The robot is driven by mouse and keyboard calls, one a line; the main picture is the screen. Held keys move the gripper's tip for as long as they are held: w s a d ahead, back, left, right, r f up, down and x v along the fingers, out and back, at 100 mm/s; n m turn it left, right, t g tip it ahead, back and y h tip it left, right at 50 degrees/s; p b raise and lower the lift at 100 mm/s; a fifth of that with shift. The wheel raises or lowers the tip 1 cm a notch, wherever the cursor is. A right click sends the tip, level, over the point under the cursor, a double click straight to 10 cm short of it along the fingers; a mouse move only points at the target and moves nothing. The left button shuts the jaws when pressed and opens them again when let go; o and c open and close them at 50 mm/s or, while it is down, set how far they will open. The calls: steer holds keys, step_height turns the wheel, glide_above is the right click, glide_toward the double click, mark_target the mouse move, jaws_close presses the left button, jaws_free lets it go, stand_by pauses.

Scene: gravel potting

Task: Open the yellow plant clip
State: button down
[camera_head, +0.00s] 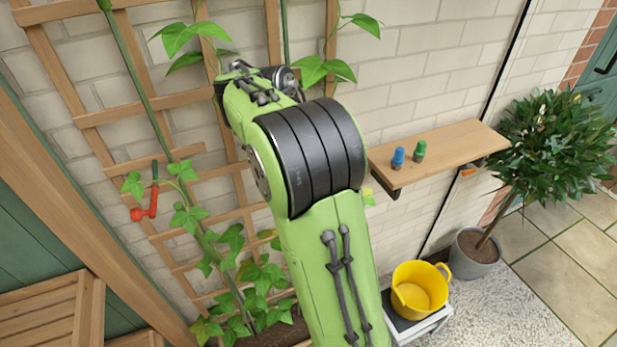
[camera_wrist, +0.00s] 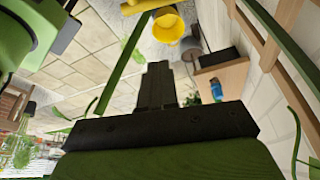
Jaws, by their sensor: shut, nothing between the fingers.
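My gripper (camera_wrist: 158,68) shows in the wrist view as dark fingers closed together, with nothing between them.
A red clip (camera_head: 147,206) hangs on the trellis (camera_head: 88,118) at left. Blue (camera_head: 398,157) and green (camera_head: 420,150) items stand on a wall shelf (camera_head: 455,146). A yellow bucket (camera_head: 418,288) stands below, left of a potted shrub (camera_head: 550,145). Leafy vines climb the trellis around my arm.

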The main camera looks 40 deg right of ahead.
steer(key=p+v, duration=0.4)
steer(key=v, duration=0.4)
steer(key=shift+w+a, duration=0.15)
steer(key=shift+a, duration=0.2)
steer(key=s+a+f+n+t+y+b, duration=0.1)
steer(key=s+a+f+n+t+b, duration=0.1)
steer(key=s+a+n, duration=0.6)
steer(key=s+a+f+n+t+y+b, duration=0.2)
steer(key=s+a+n, duration=0.6)
steer(key=n, duration=0.7)
step_height(320, 180, down, 2)
steer(key=t+b, duration=0.1)
steer(key=t, duration=0.2)
steer(key=shift+a+n+t, duration=0.3)
steer(key=shift+a+n, duration=0.05)
steer(key=shift+n, duration=0.05)
